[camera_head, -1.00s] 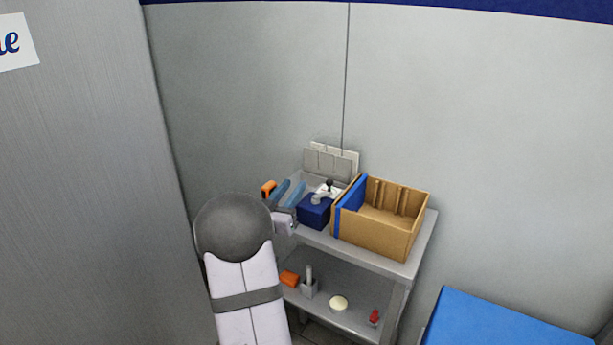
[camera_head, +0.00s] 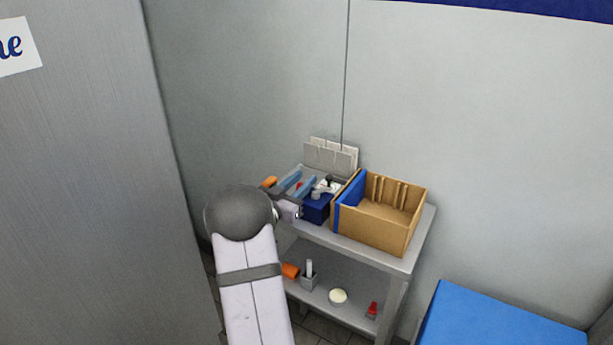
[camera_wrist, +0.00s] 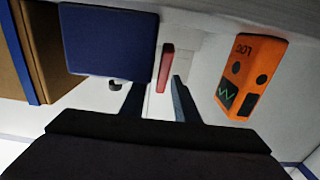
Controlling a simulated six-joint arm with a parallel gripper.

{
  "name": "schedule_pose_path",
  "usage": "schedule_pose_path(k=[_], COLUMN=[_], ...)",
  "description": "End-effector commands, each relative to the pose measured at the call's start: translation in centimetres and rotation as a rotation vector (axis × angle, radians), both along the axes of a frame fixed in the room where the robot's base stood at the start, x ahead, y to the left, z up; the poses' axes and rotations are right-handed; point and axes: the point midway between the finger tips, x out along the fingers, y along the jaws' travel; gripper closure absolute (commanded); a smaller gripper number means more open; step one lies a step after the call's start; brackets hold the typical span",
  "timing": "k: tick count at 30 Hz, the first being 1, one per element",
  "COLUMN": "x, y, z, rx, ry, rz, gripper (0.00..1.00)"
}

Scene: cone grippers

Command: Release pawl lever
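A red bar (camera_wrist: 165,68), which looks like the pawl lever, stands out beside a blue block (camera_wrist: 110,42) in the wrist view. My gripper (camera_wrist: 158,84) is open, with one blue-grey finger on each side of the bar's near end; I cannot tell whether either finger touches it. In the head view, my gripper (camera_head: 298,184) is at the left of the blue block (camera_head: 317,208), at the back of the shelf top. A light fitting with a dark knob (camera_head: 327,185) sits on the block. The bar's base is hard to make out.
An orange device (camera_wrist: 250,75) stands close to the right finger in the wrist view. A brown box (camera_head: 385,232) with a blue side stands right of the block. A grey slotted panel (camera_head: 330,157) is behind. Several small items lie on the lower shelf.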

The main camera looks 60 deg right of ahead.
Motion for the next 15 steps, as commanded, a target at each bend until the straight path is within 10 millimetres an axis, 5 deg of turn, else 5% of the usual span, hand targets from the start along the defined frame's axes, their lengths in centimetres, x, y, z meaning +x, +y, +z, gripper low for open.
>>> schedule_pose_path(k=[6,15], x=[0.0,0.0], y=[-2.1,-2.6], z=[0.0,0.0], rx=[0.0,0.0], ry=[0.0,0.001], rz=[-0.001,0.001], gripper=[0.72,0.72])
